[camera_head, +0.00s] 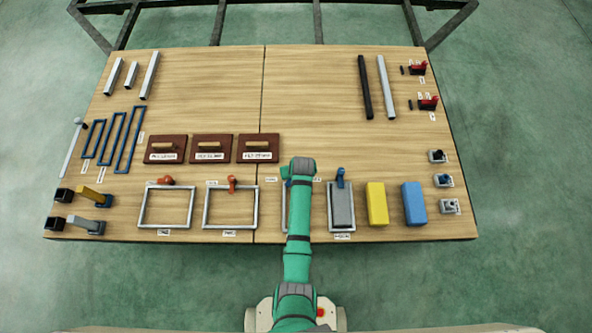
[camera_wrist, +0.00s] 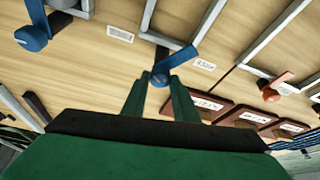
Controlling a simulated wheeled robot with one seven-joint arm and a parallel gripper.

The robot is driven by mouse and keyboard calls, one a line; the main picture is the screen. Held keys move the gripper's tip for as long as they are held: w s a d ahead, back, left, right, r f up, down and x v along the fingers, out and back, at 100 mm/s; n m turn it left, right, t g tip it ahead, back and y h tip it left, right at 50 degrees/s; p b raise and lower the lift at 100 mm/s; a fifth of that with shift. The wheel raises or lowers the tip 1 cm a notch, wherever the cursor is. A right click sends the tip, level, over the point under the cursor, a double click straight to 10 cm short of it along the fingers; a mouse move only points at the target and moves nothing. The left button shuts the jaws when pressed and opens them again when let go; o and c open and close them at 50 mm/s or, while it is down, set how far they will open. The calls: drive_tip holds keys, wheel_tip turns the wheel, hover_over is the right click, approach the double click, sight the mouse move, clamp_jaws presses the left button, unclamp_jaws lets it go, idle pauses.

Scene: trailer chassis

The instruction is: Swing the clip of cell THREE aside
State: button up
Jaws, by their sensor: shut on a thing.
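The clip of cell THREE (camera_wrist: 184,61) is blue, with a round knob end and a flat bar. My gripper (camera_wrist: 163,82) is closed around its knob end in the wrist view. The bar slants away up and right, close beside the end bar of the cell's grey frame (camera_wrist: 163,40). In the head view my arm covers most of this cell; a bit of blue clip (camera_head: 285,172) shows beside my wrist. The neighbouring cell's blue clip (camera_head: 340,178) points along its cell, which holds a grey block (camera_head: 342,207); that clip also shows in the wrist view (camera_wrist: 32,38).
Two empty frames with orange clips (camera_head: 231,184) lie left of my arm. Brown boards with handles (camera_head: 211,148) lie beyond them, left of my gripper. A yellow block (camera_head: 377,204) and a blue block (camera_head: 414,204) stand at the right. The table's back middle is clear.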

drive_tip(key=m+h, duration=0.1)
drive_tip(key=m, duration=0.2)
drive_tip(key=m+h, duration=0.1)
drive_tip(key=m, duration=0.2)
drive_tip(key=shift+a+h, duration=0.2)
drive_tip(key=shift+h, duration=0.1)
drive_tip(key=m, duration=0.2)
drive_tip(key=m+g+h, duration=0.1)
drive_tip(key=m, duration=0.2)
drive_tip(key=shift+w+a+h, duration=0.1)
drive_tip(key=shift+h, duration=0.2)
drive_tip(key=shift+m, duration=0.3)
drive_tip(key=o, duration=1)
drive_tip(key=v, duration=1)
drive_tip(key=shift+a+r, duration=0.1)
drive_tip(key=shift+r, duration=0.3)
